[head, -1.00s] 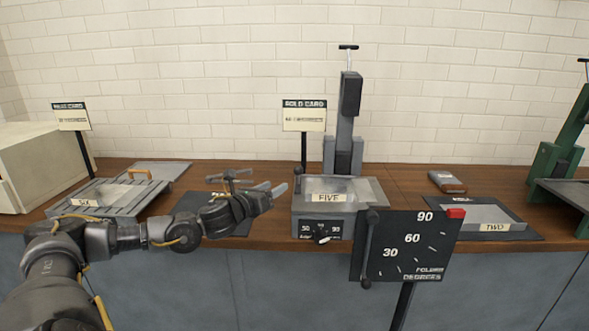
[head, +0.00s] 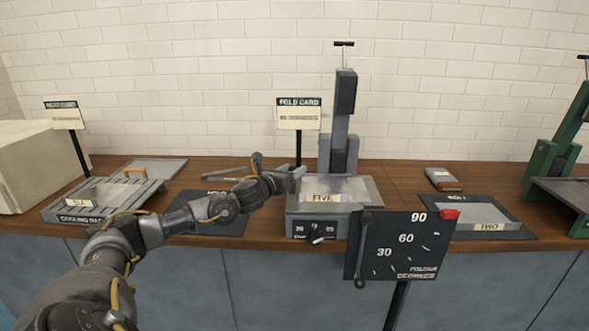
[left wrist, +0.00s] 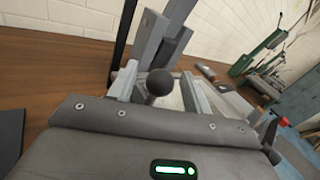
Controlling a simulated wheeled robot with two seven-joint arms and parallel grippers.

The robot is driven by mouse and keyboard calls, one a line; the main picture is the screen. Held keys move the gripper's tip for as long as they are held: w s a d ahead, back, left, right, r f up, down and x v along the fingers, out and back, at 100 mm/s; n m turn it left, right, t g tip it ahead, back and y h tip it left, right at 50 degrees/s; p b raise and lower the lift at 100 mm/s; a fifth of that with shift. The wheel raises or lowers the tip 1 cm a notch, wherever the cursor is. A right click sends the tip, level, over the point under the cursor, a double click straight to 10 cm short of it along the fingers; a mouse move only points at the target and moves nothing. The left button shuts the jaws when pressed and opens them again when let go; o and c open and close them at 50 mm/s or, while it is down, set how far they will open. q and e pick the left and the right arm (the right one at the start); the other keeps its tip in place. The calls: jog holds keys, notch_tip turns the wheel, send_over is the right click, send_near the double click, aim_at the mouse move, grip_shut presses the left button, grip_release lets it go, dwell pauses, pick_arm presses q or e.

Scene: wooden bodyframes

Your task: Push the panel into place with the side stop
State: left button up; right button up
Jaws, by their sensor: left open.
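The panel labelled FIVE (head: 335,197) lies flat on top of the grey bending machine (head: 300,214) at the middle of the bench. My left gripper (head: 297,176) is at the machine's left back corner, with its fingers pointing right. It is open. In the left wrist view a dark round knob (left wrist: 160,82) shows between the pale fingers; I cannot tell whether they touch it. This knob appears to belong to the side stop, whose remaining parts are hidden by the gripper. My right gripper is not in view.
A fold dial board (head: 400,245) stands in front of the machine. A fold card sign (head: 299,113) and a tall grey press column (head: 343,115) rise behind. A cooling rack (head: 85,213) is at left; panel TWO (head: 480,216) lies on a dark mat at right.

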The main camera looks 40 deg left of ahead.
pick_arm(q)
jog(key=shift+w, duration=0.35)
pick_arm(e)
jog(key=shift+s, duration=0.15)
